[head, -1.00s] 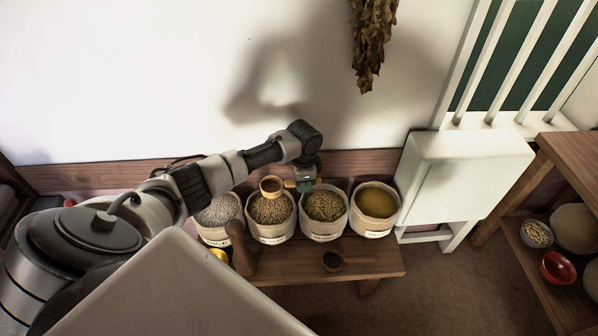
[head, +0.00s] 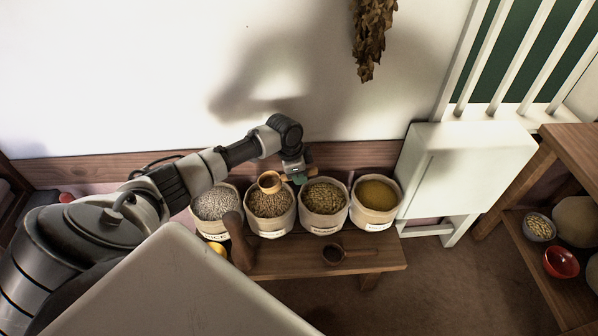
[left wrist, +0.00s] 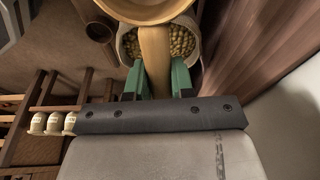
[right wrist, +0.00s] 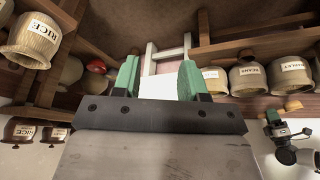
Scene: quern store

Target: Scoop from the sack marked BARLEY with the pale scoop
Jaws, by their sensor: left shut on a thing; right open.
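The pale scoop (head: 270,182) is in my left gripper (head: 297,177), which is shut on its handle. The scoop's bowl is over the back part of the second sack from the left (head: 271,212) in the head view; whether it touches the grain is unclear. In the left wrist view the handle (left wrist: 155,58) is between the green fingers (left wrist: 158,80). My right gripper (right wrist: 158,80) is open and empty in the right wrist view.
The leftmost sack (head: 216,211) has pale grain; the rightmost (head: 376,202) has yellow grain. A dark scoop (head: 334,256) lies on the bench (head: 300,264) in front. A red bowl (head: 561,262) sits on the right-hand shelf.

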